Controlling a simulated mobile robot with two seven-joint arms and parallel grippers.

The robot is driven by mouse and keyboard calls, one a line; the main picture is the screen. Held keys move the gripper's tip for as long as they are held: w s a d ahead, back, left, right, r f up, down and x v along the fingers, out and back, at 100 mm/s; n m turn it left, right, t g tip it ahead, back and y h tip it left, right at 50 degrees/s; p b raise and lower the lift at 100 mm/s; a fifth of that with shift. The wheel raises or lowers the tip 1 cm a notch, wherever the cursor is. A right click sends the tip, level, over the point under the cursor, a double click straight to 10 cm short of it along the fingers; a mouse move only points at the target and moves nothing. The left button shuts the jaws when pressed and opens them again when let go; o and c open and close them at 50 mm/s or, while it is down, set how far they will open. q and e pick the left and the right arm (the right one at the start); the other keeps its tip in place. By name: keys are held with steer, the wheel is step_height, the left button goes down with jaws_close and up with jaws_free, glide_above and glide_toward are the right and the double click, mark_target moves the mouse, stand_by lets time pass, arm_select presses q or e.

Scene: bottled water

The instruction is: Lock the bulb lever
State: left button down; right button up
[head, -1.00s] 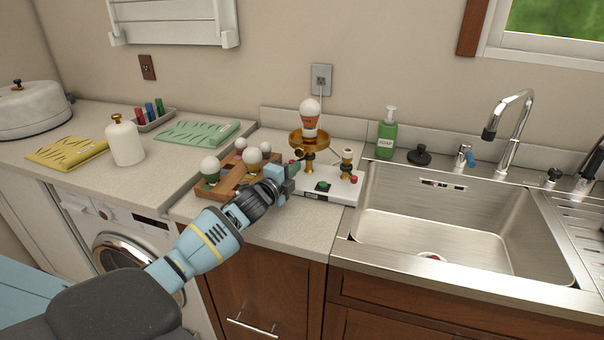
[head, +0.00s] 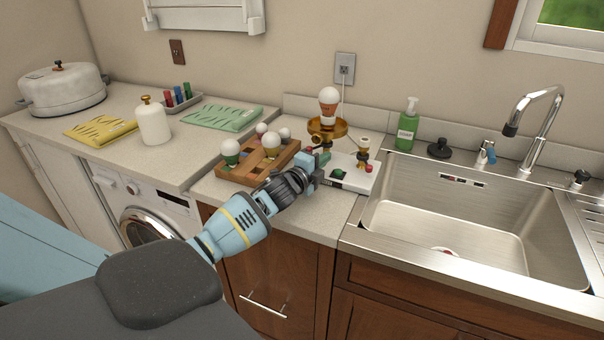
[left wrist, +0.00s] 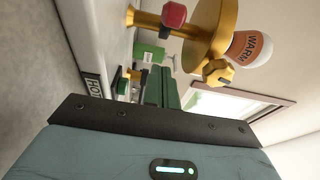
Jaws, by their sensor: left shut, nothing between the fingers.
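The bulb (head: 328,100), orange and white, stands upright in a brass dish holder (head: 327,128) on a white base (head: 356,181). In the left wrist view the bulb (left wrist: 252,50) reads "WARM"; a red knob (left wrist: 173,15) and a yellow knob (left wrist: 218,73) show near the dish. I cannot tell which part is the lever. My left gripper (head: 322,158) is shut and empty, at the left part of the base, below the dish. Its fingers (left wrist: 163,88) show dark green in the wrist view. Whether they touch the stand is unclear. My right gripper is not in view.
A wooden rack (head: 257,163) with several bulbs stands just left of my gripper. A green button (head: 338,173) sits on the base. A soap bottle (head: 408,125) and the sink (head: 470,215) are to the right. The counter front (head: 310,223) is clear.

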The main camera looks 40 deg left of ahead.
arm_select(q)
steer(key=s, duration=0.3)
steer(key=s+a, duration=0.1)
steer(key=s, duration=0.2)
steer(key=s+a, duration=0.1)
steer(key=s, duration=0.2)
steer(key=shift+s, duration=0.3)
steer(key=shift+f, duration=0.15)
